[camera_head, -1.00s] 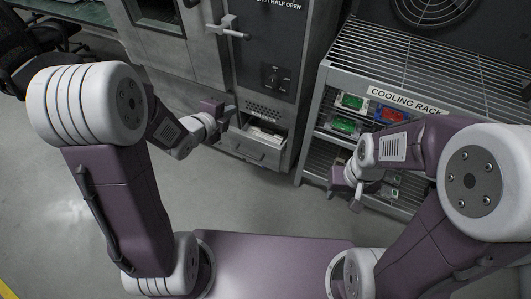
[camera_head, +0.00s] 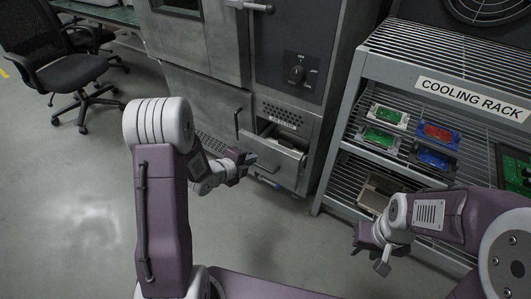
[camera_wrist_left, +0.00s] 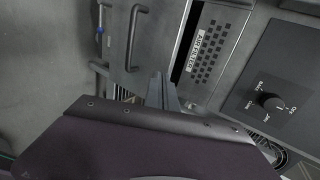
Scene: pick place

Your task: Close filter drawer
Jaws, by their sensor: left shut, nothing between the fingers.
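The filter drawer (camera_head: 272,154) is a grey metal drawer, standing open below a perforated vent panel in the dark cabinet. Its front also shows in the left wrist view (camera_wrist_left: 122,62) with a dark bar handle (camera_wrist_left: 137,38); a dark gap separates it from the panel labelled AIR FILTER (camera_wrist_left: 198,50). My left gripper (camera_head: 250,158) is shut and empty, just left of the drawer front in the head view. Its fingers show in the left wrist view (camera_wrist_left: 160,90) over the drawer front; I cannot tell whether they touch it. My right gripper (camera_head: 370,257) looks open and empty, before the rack.
The cooling rack (camera_head: 350,120) stands right of the cabinet, with several green, red and blue boards on its shelf. A grey cabinet door with a vertical handle (camera_head: 237,122) is left of the drawer. An office chair (camera_head: 70,75) is far left. The floor in front is clear.

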